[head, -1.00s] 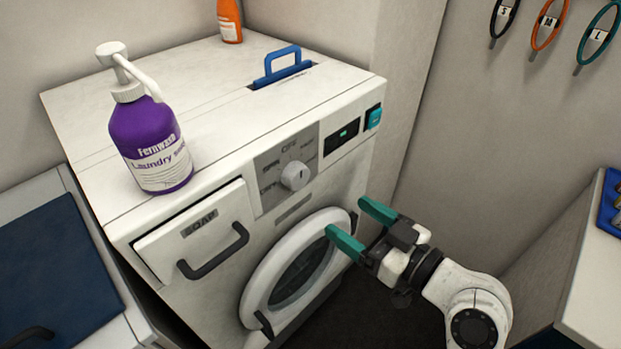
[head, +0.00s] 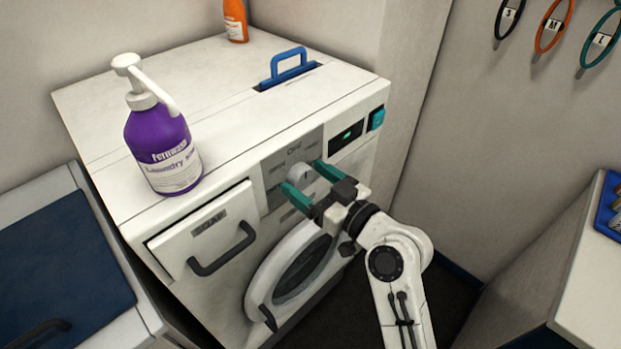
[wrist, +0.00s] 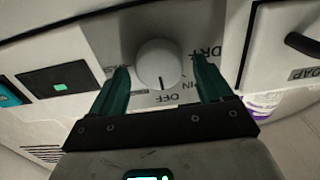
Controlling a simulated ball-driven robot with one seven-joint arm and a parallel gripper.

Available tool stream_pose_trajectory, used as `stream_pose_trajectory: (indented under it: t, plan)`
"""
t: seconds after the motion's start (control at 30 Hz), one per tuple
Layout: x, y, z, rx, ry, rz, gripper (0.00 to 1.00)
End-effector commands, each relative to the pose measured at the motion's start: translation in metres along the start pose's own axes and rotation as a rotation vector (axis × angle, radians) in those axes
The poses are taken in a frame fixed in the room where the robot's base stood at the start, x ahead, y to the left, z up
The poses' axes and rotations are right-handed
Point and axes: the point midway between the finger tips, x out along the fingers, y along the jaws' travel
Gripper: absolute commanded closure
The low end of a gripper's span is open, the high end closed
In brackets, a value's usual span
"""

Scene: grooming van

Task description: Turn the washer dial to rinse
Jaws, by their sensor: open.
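The washer (head: 225,120) stands with its control panel facing my arm. Its white round dial (wrist: 158,62) sits on a grey plate, and it also shows in the head view (head: 298,173). The dial's dark mark points toward the OFF label (wrist: 167,98). SPIN and DRY labels lie to one side of it; a label on the other side is partly hidden by a finger. My gripper (head: 303,177) is open at the panel, with one teal finger on each side of the dial. I see gaps between fingers and dial in the wrist view.
A purple laundry soap bottle (head: 165,150) and a blue handle (head: 288,65) are on the washer top. The soap drawer (head: 205,235) stands left of the dial, the round door (head: 290,265) below. A small display (head: 346,137) and teal button (head: 376,118) are right of it.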

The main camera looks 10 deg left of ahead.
Motion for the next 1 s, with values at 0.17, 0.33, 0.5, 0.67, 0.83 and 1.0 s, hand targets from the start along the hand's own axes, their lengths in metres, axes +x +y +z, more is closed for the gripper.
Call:
stream_pose_trajectory:
  t: [0.17, 0.33, 0.5, 0.67, 0.83, 1.0]
  plan:
    - [0.0001, 0.0001, 0.0003, 0.0, 0.0, 0.0, 0.21]
    - [-0.0001, 0.0001, 0.0003, 0.0, 0.0, 0.0, 0.35]
    - [-0.0002, 0.0002, 0.0002, 0.0, 0.0, 0.0, 0.52]
    - [-0.0003, 0.0002, 0.0003, 0.0, 0.0, 0.0, 0.67]
    - [-0.0003, 0.0003, 0.0003, 0.001, 0.0, 0.001, 0.75]
    - [-0.0003, 0.0004, 0.0003, 0.026, 0.0, 0.0, 0.75]
